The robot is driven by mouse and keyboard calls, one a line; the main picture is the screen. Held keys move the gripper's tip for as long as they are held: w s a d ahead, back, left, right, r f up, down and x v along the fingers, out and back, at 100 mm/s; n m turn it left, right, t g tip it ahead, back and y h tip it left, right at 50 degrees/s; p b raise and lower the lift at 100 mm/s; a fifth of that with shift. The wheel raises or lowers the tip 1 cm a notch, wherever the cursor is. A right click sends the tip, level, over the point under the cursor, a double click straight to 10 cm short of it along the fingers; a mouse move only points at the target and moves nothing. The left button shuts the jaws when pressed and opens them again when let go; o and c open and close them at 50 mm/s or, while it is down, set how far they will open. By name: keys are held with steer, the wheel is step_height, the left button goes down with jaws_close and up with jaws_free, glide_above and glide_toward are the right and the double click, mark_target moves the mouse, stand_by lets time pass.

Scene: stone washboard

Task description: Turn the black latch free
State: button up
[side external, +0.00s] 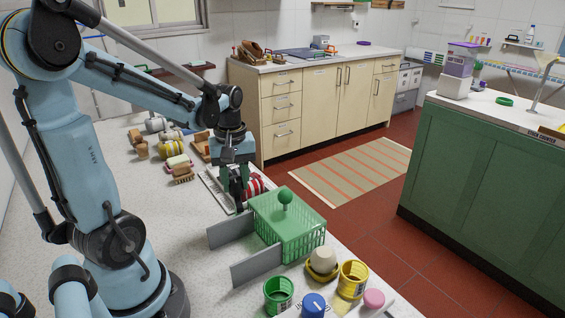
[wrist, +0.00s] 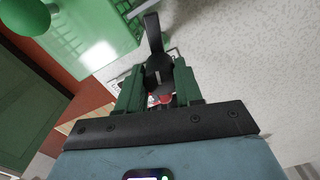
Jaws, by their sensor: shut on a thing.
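The black latch (wrist: 153,35) is in the wrist view, a dark lever standing out beyond my fingertips, with its wider lower part between them. My gripper (wrist: 160,85) has green fingers and is shut on the latch. In the side view my gripper (side external: 235,190) points down low over the worktop, beside a red-and-white striped thing (side external: 255,186). The latch cannot be told apart from the dark fingers there. A bit of red and white shows between the fingers in the wrist view. What the latch is fixed to is mostly hidden.
A green basket with a knobbed lid (side external: 288,225) stands just right of my gripper, with grey panels (side external: 256,262) beside it. Cups and tubs, including a green one (side external: 279,295), stand at the front. The worktop left of the panels is clear.

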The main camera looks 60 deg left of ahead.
mark_target(235, 179)
steer(key=m, duration=1.1)
steer(key=shift+m, duration=1.6)
steer(key=o, duration=1)
steer(key=shift+o, duration=0.2)
steer(key=shift+r, duration=0.15)
step_height(235, 179, up, 12)
